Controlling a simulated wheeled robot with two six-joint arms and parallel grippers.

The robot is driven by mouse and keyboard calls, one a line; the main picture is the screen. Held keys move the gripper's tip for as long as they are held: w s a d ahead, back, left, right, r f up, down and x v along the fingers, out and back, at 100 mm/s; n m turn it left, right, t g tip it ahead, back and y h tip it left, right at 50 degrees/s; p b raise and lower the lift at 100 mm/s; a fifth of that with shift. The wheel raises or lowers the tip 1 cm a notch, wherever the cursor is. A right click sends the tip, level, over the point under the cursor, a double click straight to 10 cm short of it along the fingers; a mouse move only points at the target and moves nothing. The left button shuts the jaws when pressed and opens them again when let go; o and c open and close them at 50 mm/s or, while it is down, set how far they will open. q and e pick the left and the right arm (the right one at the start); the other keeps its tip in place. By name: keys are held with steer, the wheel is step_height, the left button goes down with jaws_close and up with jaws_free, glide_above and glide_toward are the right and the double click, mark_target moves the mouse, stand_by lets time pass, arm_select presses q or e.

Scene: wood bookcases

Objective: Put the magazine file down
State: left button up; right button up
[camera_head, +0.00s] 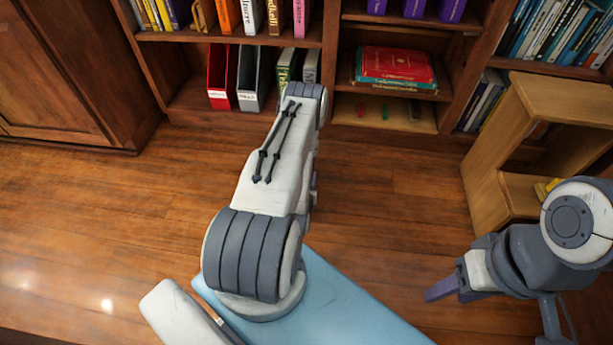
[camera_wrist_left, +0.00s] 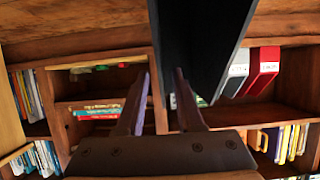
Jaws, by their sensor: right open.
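A dark, nearly black magazine file (camera_wrist_left: 205,45) fills the upper middle of the left wrist view, close to the camera and running out of the frame at the top. My left gripper (camera_wrist_left: 164,76) has a finger on either side of its near edge and appears shut on it. In the head view my left arm reaches to the bookcase and hides its own gripper and this file. My right gripper (camera_head: 455,290) is open and empty, low at the right over the floor.
A red file (camera_head: 219,78) and a grey file (camera_head: 250,75) stand on the bookcase's bottom shelf, left of my arm. Red books (camera_head: 395,68) lie in the bay to the right. A small wooden shelf unit (camera_head: 560,100) stands at the right. The floor (camera_head: 90,210) at left is clear.

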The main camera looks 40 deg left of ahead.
arm_select(q)
steer(key=p+v, duration=0.1)
steer(key=v, duration=0.3)
steer(key=w+d+r+m+g+h, duration=0.2)
steer(key=w+d+r+m+h, duration=0.3)
steer(key=w+d+r, duration=0.65)
steer(key=s+d+r+m+g+h, duration=0.1)
steer(key=s+d+r+g+h, duration=0.1)
steer(key=d+r, duration=0.35)
steer(key=s+d+r+m+g+h, duration=0.1)
steer(key=s+d+r, duration=0.1)
steer(key=d, duration=0.7)
steer(key=s+d+r+m+g, duration=0.2)
steer(key=s+r, duration=0.3)
steer(key=s, duration=0.3)
steer(key=s+d+r+m+g, duration=0.2)
steer(key=s+r, duration=0.2)
steer(key=s, duration=0.5)
steer(key=s+d+r+m+g, duration=0.2)
steer(key=s+r, duration=0.3)
steer(key=s, duration=0.4)
steer(key=shift+d+r+m, duration=0.2)
steer(key=shift+r+m, duration=0.1)
steer(key=shift+r+p, duration=0.1)
steer(key=shift+p, duration=0.2)
